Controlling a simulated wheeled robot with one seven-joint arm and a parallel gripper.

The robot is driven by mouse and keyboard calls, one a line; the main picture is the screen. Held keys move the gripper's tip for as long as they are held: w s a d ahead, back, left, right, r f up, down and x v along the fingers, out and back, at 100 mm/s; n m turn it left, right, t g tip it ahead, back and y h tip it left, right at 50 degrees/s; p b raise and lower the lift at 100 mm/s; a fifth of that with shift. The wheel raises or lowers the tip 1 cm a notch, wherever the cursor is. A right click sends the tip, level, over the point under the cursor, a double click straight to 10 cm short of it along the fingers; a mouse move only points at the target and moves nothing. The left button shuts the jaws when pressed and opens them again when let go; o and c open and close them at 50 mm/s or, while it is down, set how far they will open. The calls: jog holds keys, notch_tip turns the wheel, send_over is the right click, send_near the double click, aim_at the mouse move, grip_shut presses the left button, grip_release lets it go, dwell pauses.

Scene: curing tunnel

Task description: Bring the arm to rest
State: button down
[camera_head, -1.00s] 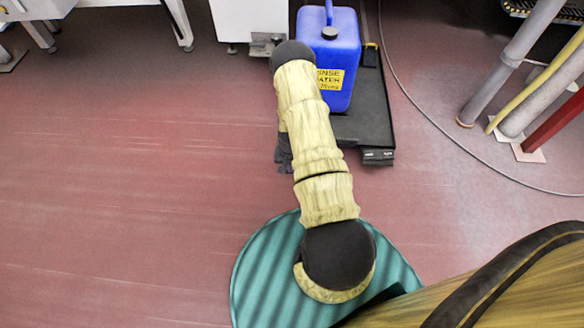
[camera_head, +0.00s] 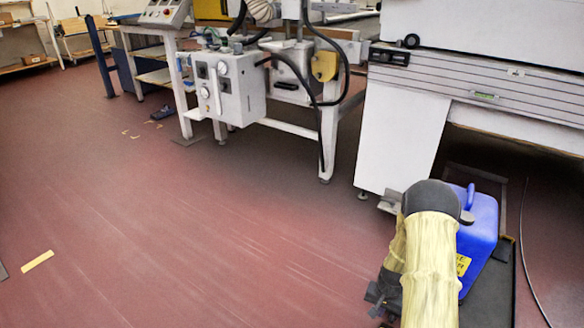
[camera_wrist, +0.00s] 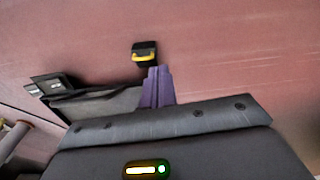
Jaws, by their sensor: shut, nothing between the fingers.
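My arm, in a pale yellow cover with black joints, stands at the lower right of the head view and reaches past the blue rinse-water jug (camera_head: 477,237). The arm hides part of the jug. My gripper (camera_wrist: 158,70) shows in the wrist view as two purple fingers side by side, shut and empty. The fingers point over the red floor and touch nothing that I can see. In the head view only a dark part of the gripper end shows beside the arm cover.
The jug stands on a black low platform (camera_head: 490,292), close by my arm. A white machine (camera_head: 405,130) stands behind. A control box (camera_head: 228,92) on a white frame stands further left. The red floor (camera_head: 200,230) at left and centre is mostly clear, with a yellow strip (camera_head: 37,261).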

jog(key=s+a+r+n+p, duration=0.1)
jog(key=a+r, duration=0.1)
jog(key=r, duration=0.6)
jog(key=s+a+r+n+t+p, duration=0.1)
jog(key=a+r+p, duration=0.1)
jog(key=r, duration=0.5)
jog(key=s+a+r+n+p, duration=0.1)
jog(key=a+r, duration=0.2)
jog(key=r, duration=0.5)
jog(key=s+a+r+n+t+p, duration=0.1)
jog(key=s+a+r+p, duration=0.3)
jog(key=s+r, duration=0.8)
notch_tip(320, 180, up, 4)
jog(key=shift+a+f+n, duration=0.1)
jog(key=shift+a+n, duration=0.55)
jog(key=shift+n, duration=0.15)
